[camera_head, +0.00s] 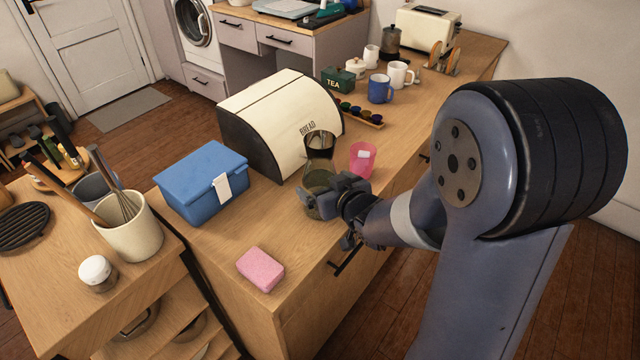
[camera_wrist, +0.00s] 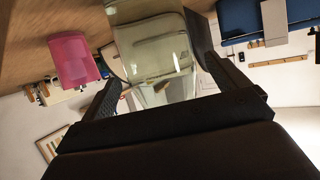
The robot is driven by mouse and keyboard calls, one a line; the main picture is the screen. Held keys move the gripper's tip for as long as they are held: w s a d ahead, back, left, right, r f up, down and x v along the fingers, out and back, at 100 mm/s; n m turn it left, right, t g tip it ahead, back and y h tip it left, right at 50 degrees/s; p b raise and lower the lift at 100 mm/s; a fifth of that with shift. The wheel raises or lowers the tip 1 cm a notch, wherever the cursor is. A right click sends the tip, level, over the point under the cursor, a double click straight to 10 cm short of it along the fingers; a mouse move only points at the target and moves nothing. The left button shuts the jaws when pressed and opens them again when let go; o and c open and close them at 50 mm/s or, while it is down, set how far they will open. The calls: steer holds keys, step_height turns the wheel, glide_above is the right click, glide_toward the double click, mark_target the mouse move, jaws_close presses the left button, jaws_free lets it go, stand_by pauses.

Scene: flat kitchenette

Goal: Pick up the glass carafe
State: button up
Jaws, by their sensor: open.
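The glass carafe (camera_head: 318,180) stands on the wooden counter in front of the bread box, partly hidden by my gripper. It is see-through with a dark tint at the top. In the wrist view the carafe (camera_wrist: 155,50) fills the space between the fingers. My gripper (camera_head: 325,200) is open at the carafe's lower part, with one finger on each side. It also shows in the wrist view (camera_wrist: 158,75). I cannot tell whether the fingers touch the glass.
A pink cup (camera_head: 362,160) stands just right of the carafe. The cream bread box (camera_head: 270,115) is behind it. A blue box (camera_head: 200,185) is to the left. A pink sponge (camera_head: 261,268) lies near the front edge, with bare counter around it.

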steer(key=shift+x, duration=1.5)
steer(key=shift+r, duration=0.1)
steer(key=c, duration=1.7)
steer(key=shift+r, duration=0.1)
